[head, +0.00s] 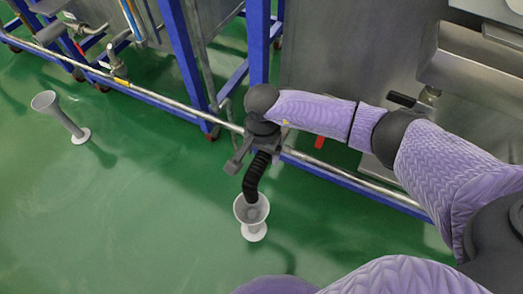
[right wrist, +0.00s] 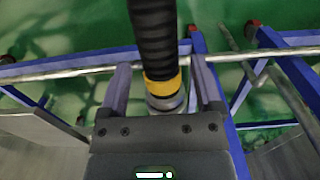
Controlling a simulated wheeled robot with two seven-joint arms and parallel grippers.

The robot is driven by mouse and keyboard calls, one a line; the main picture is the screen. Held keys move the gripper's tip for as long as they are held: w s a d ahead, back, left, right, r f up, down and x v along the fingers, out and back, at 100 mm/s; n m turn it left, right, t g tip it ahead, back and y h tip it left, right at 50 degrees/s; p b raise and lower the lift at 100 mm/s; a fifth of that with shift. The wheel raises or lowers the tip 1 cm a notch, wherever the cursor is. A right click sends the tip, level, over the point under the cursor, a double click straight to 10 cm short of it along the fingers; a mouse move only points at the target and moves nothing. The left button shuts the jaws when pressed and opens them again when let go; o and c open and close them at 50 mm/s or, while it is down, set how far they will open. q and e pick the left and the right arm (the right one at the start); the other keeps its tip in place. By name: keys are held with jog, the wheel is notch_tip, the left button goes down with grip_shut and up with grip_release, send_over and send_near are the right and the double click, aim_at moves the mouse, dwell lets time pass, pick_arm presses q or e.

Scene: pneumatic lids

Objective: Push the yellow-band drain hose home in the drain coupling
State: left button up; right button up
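The black ribbed drain hose (head: 253,177) hangs below my right gripper in the head view, with its lower end at a white funnel-shaped stand. In the right wrist view the hose (right wrist: 153,35) shows large, with its yellow band (right wrist: 162,87) between the fingers. A grey metal collar (right wrist: 167,103), seemingly the drain coupling, shows right at the band; how deep the hose sits in it is hidden. My right gripper (head: 255,157) is at the pipe rail. Its fingers (right wrist: 161,78) stand apart on either side of the hose, with gaps visible. My left gripper is not in view.
The white funnel stand (head: 253,231) is on the green floor below the hose. Another funnel stand (head: 60,115) is at the left. A metal pipe (head: 180,105) and blue frame legs (head: 183,50) run along the machines. The floor at lower left is clear.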

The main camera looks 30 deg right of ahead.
jog(key=shift+o, duration=0.4)
pick_arm(q)
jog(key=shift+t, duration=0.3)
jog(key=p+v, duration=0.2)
jog(key=p, duration=0.1)
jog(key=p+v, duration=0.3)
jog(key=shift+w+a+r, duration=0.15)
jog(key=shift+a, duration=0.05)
pick_arm(e)
notch_tip(320, 180, up, 10)
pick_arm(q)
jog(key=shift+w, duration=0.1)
pick_arm(e)
jog(key=shift+f, duration=0.1)
